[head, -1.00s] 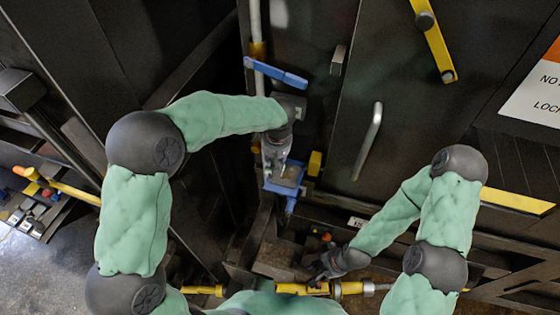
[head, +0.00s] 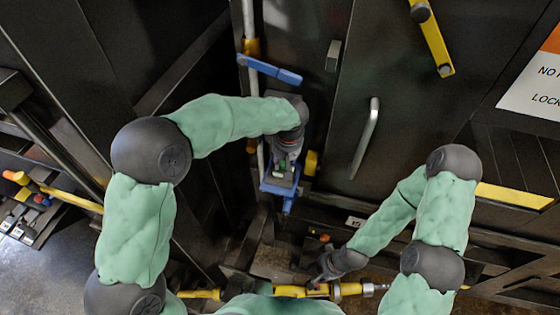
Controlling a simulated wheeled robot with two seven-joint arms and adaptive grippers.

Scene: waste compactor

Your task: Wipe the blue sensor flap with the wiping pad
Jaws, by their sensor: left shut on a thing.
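The blue flap (head: 268,187) sits low on the dark machine front, beside the vertical pipe, with a blue bracket below it. My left gripper (head: 284,172) is over the flap and covers much of it. It is shut on a small greenish-grey piece, apparently the wiping pad (head: 284,181), which is seen against the flap; whether they touch cannot be told. My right gripper (head: 318,277) is low in the picture, beside a yellow bar (head: 345,289); its fingers are too small and dark to read.
A blue bar (head: 270,69) crosses the pipe above my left gripper. A small yellow block (head: 311,162) is just right of it. A metal door handle (head: 366,138) and a yellow lever (head: 433,38) stick out from the dark panels further right.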

